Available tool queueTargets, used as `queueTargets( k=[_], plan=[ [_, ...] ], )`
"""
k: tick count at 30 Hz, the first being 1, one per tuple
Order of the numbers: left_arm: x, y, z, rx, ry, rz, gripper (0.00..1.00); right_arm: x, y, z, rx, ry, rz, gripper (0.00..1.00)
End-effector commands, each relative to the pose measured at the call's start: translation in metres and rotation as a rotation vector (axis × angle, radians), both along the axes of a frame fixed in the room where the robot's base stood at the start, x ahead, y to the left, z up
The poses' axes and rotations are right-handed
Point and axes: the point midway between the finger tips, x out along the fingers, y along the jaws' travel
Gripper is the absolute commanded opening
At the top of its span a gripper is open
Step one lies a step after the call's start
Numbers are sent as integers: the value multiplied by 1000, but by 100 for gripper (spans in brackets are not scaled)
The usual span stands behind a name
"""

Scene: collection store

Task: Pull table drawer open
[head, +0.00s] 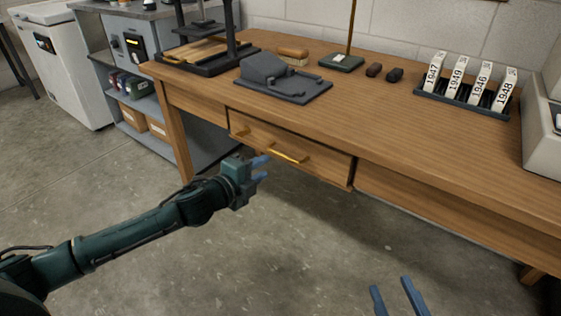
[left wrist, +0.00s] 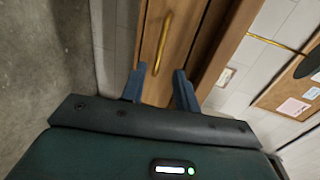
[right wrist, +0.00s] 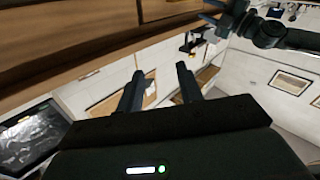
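The wooden table (head: 430,142) has a drawer (head: 318,160) in its front, with a brass bar handle (head: 288,157). The drawer front looks flush or nearly flush with the table. My left gripper (head: 262,168) is open and empty, in front of the drawer, just left of and below the handle. In the left wrist view the handle (left wrist: 161,46) lies ahead of the fingers (left wrist: 159,88), apart from them. My right gripper (head: 396,296) is open and empty, low in front of the table; its fingers also show in the right wrist view (right wrist: 158,85).
On the table stand a dark press (head: 205,60), a grey device (head: 280,80), a brush (head: 292,55) and a rack of year tags (head: 465,97). A grey shelf unit (head: 140,110) and a white chest (head: 65,70) stand at left. The floor before the drawer is clear.

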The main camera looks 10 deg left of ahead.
Motion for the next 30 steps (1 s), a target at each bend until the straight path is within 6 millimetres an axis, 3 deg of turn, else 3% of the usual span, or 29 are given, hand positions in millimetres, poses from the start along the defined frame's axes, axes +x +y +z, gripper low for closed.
queueTargets(
  k=[6, 12, 25, 30],
  plan=[
    [44, -19, -12, -1, -3, -1, 31, -2, 5, -3, 14, -66, 26, 36],
    [68, -29, -17, -1, -2, -1, 31, -1, 6, -2, 38, -72, 32, 36],
    [77, -33, -18, -1, 0, -1, 31, 0, 7, 0, 49, -71, 34, 36],
    [77, -33, -18, -1, 0, -1, 18, 0, 7, 0, 48, -72, 34, 36]
  ],
)
